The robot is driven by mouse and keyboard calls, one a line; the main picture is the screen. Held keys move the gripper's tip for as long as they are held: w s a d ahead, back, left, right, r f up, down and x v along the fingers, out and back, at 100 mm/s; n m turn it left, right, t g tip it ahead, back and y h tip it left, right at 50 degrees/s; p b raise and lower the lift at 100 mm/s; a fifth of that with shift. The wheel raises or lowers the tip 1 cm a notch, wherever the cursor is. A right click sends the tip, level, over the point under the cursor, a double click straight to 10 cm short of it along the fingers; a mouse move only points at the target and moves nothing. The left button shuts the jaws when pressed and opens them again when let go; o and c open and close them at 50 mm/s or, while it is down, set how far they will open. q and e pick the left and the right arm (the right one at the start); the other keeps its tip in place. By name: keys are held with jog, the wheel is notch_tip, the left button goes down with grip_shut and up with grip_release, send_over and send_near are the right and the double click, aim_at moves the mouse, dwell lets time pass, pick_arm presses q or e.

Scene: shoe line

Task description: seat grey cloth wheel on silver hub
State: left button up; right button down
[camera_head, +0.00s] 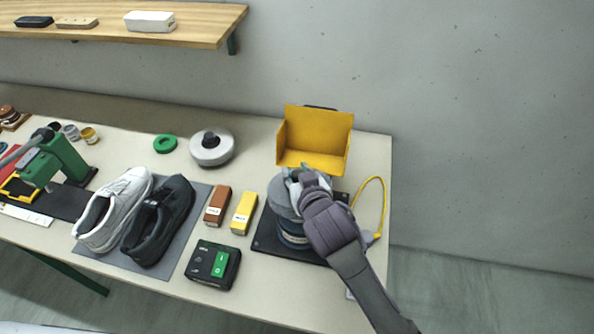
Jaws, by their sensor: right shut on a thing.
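The grey cloth wheel (280,190) is a round grey disc at the top of a dark blue machine body (290,234). My right gripper (299,178) is shut on the wheel at its upper right side. The wheel looks to be over or on the machine's top; I cannot tell whether it touches. The silver hub does not show; the wheel and my gripper cover that spot. My left gripper is not in view.
A yellow guard (318,140) stands close behind the wheel, and a yellow cable (381,200) curves at its right. Brown (217,205) and yellow boxes (244,213), a green-switch box (213,265), a grey-white disc (212,148) and two shoes (160,220) lie left.

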jog(key=shift+f, duration=0.4)
jog(key=c, duration=1.1)
grip_release()
jog(key=shift+s, duration=0.1)
jog(key=shift+s+d+r+p, duration=0.25)
jog(key=shift+s+p, duration=0.1)
jog(key=shift+s, duration=0.1)
jog(key=shift+p+v, duration=1.25)
jog(key=shift+v, duration=0.8)
jog(key=shift+p+v, duration=0.4)
jog(key=shift+v, duration=2.45)
jog(key=shift+f, duration=0.1)
